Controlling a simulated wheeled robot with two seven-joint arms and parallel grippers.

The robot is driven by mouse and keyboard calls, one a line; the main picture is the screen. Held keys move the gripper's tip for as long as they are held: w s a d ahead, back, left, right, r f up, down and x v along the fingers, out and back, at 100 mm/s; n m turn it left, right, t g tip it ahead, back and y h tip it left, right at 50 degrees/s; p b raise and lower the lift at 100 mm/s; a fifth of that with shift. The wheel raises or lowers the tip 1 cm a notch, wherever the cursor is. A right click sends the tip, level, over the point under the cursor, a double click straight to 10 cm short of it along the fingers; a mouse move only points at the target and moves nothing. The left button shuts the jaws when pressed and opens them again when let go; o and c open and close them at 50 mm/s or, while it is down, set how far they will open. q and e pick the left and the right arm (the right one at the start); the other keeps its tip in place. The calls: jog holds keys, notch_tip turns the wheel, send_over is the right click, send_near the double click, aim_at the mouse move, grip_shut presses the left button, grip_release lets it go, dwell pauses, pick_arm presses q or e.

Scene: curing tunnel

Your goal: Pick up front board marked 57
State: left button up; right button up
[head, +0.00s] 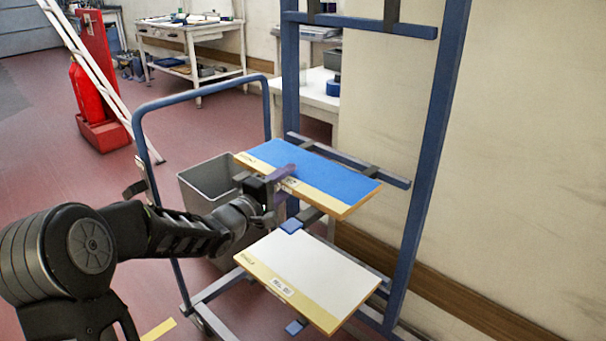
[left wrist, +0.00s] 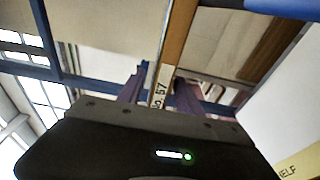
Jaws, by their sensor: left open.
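The blue board (head: 300,165) with a yellow front strip lies on the upper arms of a blue rack. In the left wrist view its edge (left wrist: 176,45) carries a label reading "No. 57" (left wrist: 160,86). My left gripper (head: 283,185) is at this board's front edge. One purple finger shows above the board; the other is mostly hidden. In the left wrist view the labelled edge stands between the two open fingers (left wrist: 160,92). I cannot tell whether either finger touches it. My right gripper is not in view.
A white board (head: 310,270) with a yellow strip and a label too small to read lies on the lower arms. The blue rack's post (head: 437,150) stands close at right, before the wall. A grey bin (head: 205,185) stands behind my left wrist. Open floor lies left.

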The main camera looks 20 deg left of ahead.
aim_at(295, 174)
pick_arm(q)
jog(key=w, duration=0.3)
jog(key=shift+w+d, duration=0.1)
jog(key=shift+d, duration=0.2)
grip_shut()
dwell(0.5)
dwell(0.9)
jog(key=shift+r, duration=0.1)
